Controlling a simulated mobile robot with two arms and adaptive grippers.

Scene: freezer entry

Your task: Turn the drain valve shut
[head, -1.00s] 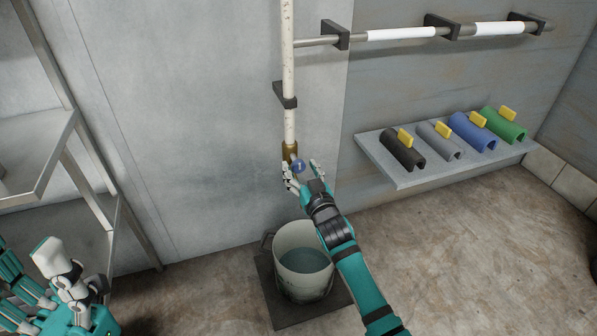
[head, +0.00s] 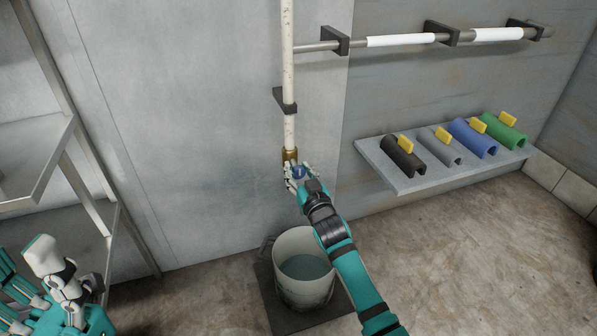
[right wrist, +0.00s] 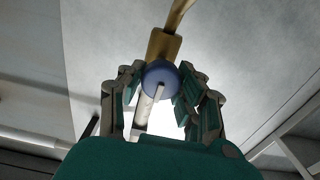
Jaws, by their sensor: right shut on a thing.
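The drain valve has a brass body (head: 289,155) at the lower end of a white vertical pipe (head: 288,60). Its round blue knob (head: 298,172) faces me, and my right gripper (head: 297,177) is shut on it. In the right wrist view the blue knob (right wrist: 160,78) with a pale mark sits between my right fingers (right wrist: 160,95), below the brass body (right wrist: 164,45). My left gripper (head: 55,270) is at the lower left, away from the valve; its fingertips are not clear enough to tell its state.
A bucket of water (head: 281,245) stands on a dark mat (head: 272,296) under the valve. A wall shelf (head: 385,172) at right carries several coloured half-tubes with yellow tabs. A metal rack (head: 125,225) stands at left. Floor at right is clear.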

